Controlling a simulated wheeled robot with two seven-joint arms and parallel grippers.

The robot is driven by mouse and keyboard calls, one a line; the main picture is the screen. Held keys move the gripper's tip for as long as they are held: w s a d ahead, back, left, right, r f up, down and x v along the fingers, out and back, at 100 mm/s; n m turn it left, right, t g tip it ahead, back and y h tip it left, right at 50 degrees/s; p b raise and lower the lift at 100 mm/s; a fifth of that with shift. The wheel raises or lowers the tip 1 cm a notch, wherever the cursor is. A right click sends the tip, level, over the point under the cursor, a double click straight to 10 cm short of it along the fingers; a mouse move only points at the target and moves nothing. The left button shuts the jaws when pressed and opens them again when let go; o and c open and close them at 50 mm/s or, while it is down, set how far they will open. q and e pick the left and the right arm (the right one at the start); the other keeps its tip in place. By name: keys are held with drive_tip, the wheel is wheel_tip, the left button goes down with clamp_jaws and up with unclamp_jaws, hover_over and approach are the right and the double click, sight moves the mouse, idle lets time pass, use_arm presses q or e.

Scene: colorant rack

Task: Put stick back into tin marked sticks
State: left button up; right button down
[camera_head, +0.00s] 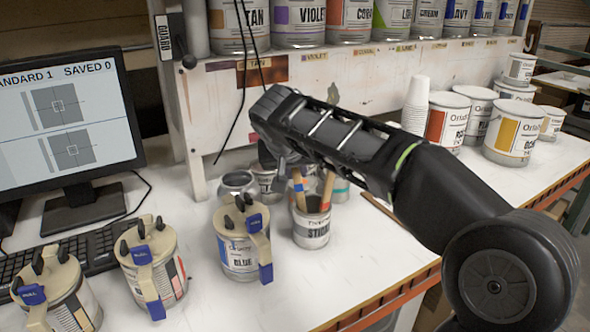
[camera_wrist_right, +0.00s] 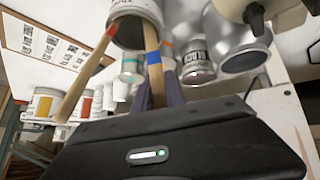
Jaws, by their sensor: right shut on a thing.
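The tin marked sticks (camera_head: 311,232) stands upright on the white bench, grey with a pale label. Its dark mouth (camera_wrist_right: 128,34) shows at the top of the right wrist view. A wooden stick with a blue band (camera_head: 298,186) is held by my right gripper (camera_head: 283,158), and its lower end is at the tin's mouth; how deep it sits is hidden. In the right wrist view the blue-banded stick (camera_wrist_right: 153,58) runs between the shut fingers (camera_wrist_right: 163,95). A red-banded stick (camera_head: 327,190) leans in the tin beside it. My left gripper is not in view.
A blue-labelled tin (camera_head: 236,258) with a clamped lid stands left of the sticks tin. Open grey tins (camera_head: 238,183) stand behind. A monitor (camera_head: 65,125) is at left. White cups (camera_head: 416,105) and paint tins (camera_head: 447,118) stand at right. The bench's orange edge (camera_head: 385,298) is in front.

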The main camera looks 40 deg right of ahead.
drive_tip(key=shift+f, duration=0.15)
drive_tip(key=c, duration=1.3)
unclamp_jaws()
drive_tip(key=v, duration=0.7)
drive_tip(key=shift+s+a+r, duration=0.2)
drive_tip(key=shift+s+r, duration=0.05)
drive_tip(key=shift+r, duration=0.05)
